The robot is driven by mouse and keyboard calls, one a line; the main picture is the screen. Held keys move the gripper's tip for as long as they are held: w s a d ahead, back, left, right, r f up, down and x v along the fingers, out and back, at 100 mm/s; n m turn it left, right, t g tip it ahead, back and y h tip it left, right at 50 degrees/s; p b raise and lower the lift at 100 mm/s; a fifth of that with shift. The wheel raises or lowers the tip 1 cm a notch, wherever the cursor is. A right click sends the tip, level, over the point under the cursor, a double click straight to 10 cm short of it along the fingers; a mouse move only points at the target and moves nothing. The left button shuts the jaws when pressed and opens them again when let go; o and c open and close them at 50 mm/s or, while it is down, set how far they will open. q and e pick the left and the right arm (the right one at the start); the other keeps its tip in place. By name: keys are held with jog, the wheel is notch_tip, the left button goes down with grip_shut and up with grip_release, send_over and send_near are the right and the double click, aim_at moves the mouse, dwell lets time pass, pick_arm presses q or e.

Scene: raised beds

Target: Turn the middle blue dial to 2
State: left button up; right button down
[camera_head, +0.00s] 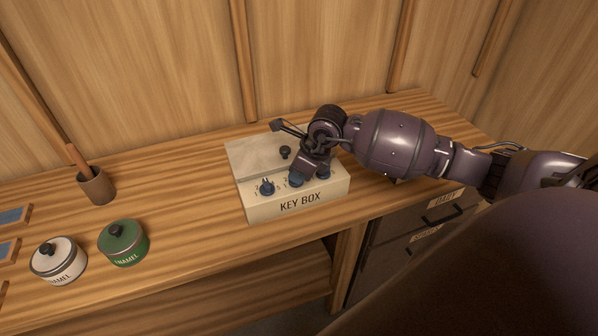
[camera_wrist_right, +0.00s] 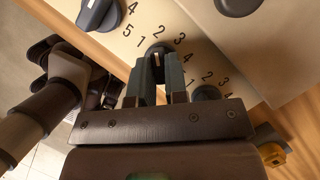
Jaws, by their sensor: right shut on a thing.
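The beige key box (camera_head: 253,212) stands on the wooden bench with a row of blue dials along its front. The left dial (camera_head: 267,188) and right dial (camera_head: 323,174) are free. My right gripper (camera_head: 298,176) reaches in from the right and is shut on the middle blue dial (camera_head: 296,183), which it partly covers. In the right wrist view the fingers (camera_wrist_right: 155,75) straddle the middle dial (camera_wrist_right: 158,51), with printed numbers around it. A pale mark shows between the fingers, roughly toward the 2; the exact setting is unclear. My left gripper is not in view.
A black knob (camera_head: 285,152) sits on the box top. A green enamel tin (camera_head: 123,244), a white enamel tin (camera_head: 59,262) and a brown cup (camera_head: 96,187) stand to the left. Drawers (camera_head: 419,232) lie below the bench at right.

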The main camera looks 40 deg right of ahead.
jog(key=shift+s+a+f+m, duration=0.1)
jog(key=shift+s+f+m, duration=0.1)
jog(key=shift+m, duration=0.3)
jog(key=c, duration=1.1)
grip_release()
jog(key=shift+w, duration=0.1)
jog(key=shift+c, duration=0.2)
jog(key=shift+r, duration=0.1)
jog(key=shift+r, duration=0.3)
jog(key=v, duration=1)
jog(key=shift+b, duration=0.3)
jog(key=shift+a, duration=0.2)
